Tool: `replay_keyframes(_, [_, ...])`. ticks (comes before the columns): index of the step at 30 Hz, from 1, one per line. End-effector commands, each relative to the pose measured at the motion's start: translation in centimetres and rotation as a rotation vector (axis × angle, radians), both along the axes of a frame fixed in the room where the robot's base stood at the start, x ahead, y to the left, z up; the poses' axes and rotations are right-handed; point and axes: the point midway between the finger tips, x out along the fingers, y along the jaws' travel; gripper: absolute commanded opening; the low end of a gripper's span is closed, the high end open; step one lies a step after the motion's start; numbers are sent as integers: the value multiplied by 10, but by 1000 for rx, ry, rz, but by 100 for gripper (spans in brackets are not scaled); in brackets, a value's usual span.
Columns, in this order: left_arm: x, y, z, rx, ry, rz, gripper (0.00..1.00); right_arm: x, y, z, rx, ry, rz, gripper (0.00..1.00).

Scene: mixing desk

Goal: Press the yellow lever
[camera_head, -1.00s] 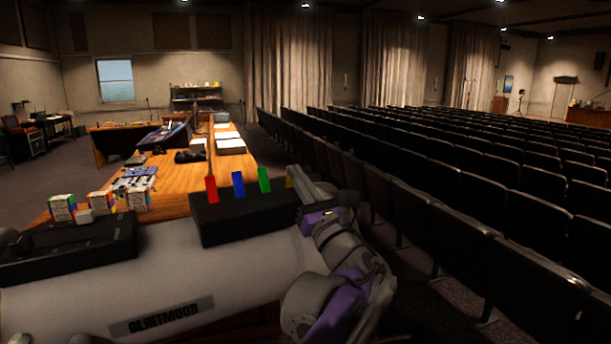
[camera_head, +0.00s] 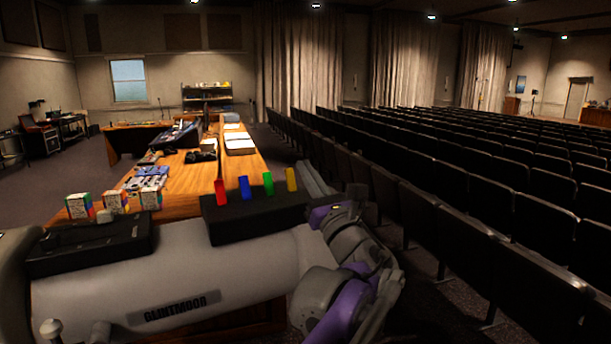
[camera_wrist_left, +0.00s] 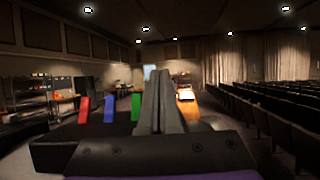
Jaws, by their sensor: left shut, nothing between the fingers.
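The yellow lever (camera_head: 291,180) stands up at the right end of a black box (camera_head: 225,223), beside the green (camera_head: 268,184), blue (camera_head: 244,187) and red (camera_head: 221,193) levers. My left gripper (camera_head: 304,168) is shut and empty, just right of the yellow lever in the head view. Whether it touches the lever cannot be told. In the left wrist view the shut fingers (camera_wrist_left: 160,80) point forward, with the green (camera_wrist_left: 135,107), blue and red levers to their left. I cannot make out the yellow lever there. My right gripper is not in view.
Several small colourful boxes (camera_head: 116,202) and a black device (camera_head: 90,245) are left of the lever box. The long wooden desk (camera_head: 185,203) extends behind with papers and equipment. Rows of dark seats (camera_head: 450,200) fill the right side.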

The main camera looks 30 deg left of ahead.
Motion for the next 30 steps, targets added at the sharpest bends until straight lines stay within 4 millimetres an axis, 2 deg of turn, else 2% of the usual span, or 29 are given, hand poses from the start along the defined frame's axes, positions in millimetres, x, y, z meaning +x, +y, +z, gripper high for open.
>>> replay_keyframes(1, [-7,-14,7,0,0,-7,0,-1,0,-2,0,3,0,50])
replay_keyframes(3, [-15,-28,13,0,0,-8,0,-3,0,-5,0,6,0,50])
replay_keyframes(12, [-40,-68,37,0,1,-4,0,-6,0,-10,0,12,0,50])
replay_keyframes(18, [-46,-76,42,0,0,-2,0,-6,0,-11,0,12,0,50])
replay_keyframes(30, [-46,-76,43,0,0,-1,0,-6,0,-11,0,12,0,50])
